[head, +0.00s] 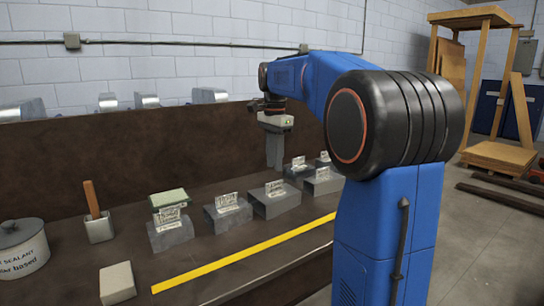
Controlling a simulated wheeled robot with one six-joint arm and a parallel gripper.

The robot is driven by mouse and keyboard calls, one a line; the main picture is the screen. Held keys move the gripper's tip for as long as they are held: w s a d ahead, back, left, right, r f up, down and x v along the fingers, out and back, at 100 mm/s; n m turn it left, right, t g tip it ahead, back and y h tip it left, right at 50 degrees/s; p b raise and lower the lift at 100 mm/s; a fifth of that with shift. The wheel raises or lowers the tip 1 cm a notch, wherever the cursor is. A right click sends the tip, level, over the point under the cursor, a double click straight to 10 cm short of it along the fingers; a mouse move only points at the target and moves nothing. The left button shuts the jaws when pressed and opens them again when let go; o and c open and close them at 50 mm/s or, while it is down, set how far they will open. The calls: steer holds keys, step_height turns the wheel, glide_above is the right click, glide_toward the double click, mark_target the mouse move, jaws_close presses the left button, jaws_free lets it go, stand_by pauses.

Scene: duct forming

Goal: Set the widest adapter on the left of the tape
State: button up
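A yellow tape strip (245,252) runs along the bench top, slanting up to the right until my arm hides its end. Several grey blocks with printed cards stand in a row behind it; they may be the adapters, but I cannot tell for sure. The third block from the left (277,205) looks widest. Others are the left block (170,235), the second (228,217) and one farther right (323,184). My gripper (274,165) points down behind the row, near the back panel. Its fingers overlap in this view, and I see nothing held.
A sealant tub (22,250), a small container with a brown handle (99,228) and a pale block (117,283) stand at the left. Shiny metal pieces (146,101) show behind the brown back panel (130,160).

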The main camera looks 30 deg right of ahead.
mark_target(274, 182)
steer(key=shift+f, duration=3.9)
jaws_close()
steer(key=shift+r, duration=0.1)
steer(key=shift+r, duration=4.45)
steer(key=shift+s+d, duration=0.1)
